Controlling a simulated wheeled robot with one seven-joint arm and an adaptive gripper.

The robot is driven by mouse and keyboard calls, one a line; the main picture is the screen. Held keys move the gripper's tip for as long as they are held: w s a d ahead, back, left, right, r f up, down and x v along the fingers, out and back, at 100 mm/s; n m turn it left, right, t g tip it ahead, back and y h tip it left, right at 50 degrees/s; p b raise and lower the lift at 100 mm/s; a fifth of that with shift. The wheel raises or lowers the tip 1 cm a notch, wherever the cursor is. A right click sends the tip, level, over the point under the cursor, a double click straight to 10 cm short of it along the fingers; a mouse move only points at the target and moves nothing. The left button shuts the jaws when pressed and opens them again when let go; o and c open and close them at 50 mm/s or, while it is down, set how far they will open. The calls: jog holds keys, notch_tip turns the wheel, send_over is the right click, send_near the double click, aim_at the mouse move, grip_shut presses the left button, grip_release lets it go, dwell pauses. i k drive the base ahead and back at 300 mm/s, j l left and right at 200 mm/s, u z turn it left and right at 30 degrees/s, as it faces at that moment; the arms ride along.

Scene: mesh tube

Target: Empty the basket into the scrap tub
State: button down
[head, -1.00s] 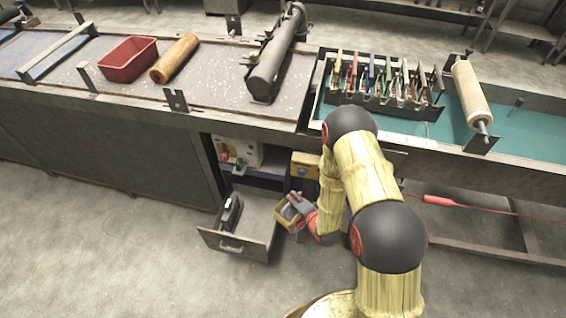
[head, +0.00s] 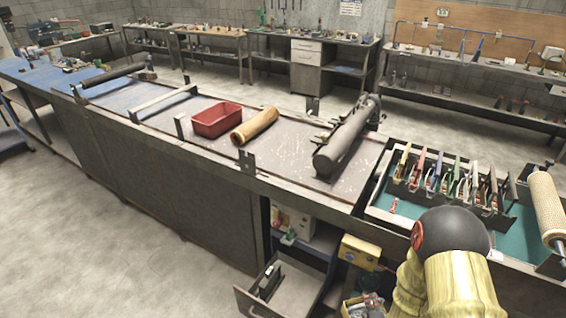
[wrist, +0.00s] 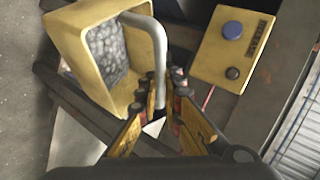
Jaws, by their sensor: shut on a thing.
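The basket (wrist: 120,88) is a yellow, open-topped box with grey lumpy scrap (wrist: 107,52) inside and a grey bent handle (wrist: 160,50). In the wrist view my gripper (wrist: 163,100) is shut on the handle, with the basket just beyond and left of its fingers. In the head view the basket (head: 350,310) shows partly at the bottom edge, beside my arm; my gripper is not visible there.
An open drawer (head: 288,292) juts out below the bench, left of the basket. A yellow button box (head: 360,252) is close to the basket. A dark cylinder (head: 345,140) and a rack of coloured tools (head: 450,185) occupy the bench. The floor at left is clear.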

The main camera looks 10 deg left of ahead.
aim_at(211, 123)
jog(key=i+j+z, duration=0.3)
jog(key=j, duration=1.7)
jog(key=k+j+z, duration=0.15)
jog(key=j+z, duration=0.15)
jog(key=j, duration=1.7)
